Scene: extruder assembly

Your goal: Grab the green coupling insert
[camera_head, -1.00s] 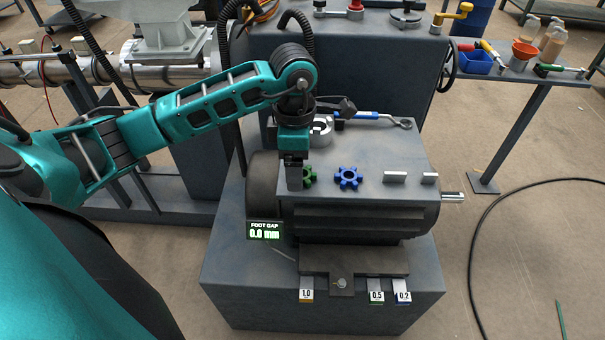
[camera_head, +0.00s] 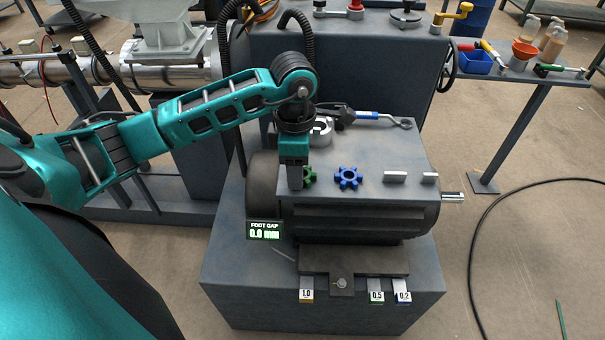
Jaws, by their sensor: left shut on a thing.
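The green coupling insert (camera_head: 311,175) lies on the flat grey top of the motor block, at its left end. My left gripper (camera_head: 297,182) points down over it and is shut on it. The gripper's fingers hide the insert's left part; only its right teeth show. The insert appears to be still at the level of the motor top. My right gripper is not in the picture.
A blue star-shaped insert (camera_head: 348,178) lies just right of the green one. Two small grey blocks (camera_head: 395,177) lie further right. Behind are a metal coupling hub (camera_head: 321,131) and a blue-handled wrench (camera_head: 368,115). A gap display (camera_head: 265,230) reads 0.0 mm.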

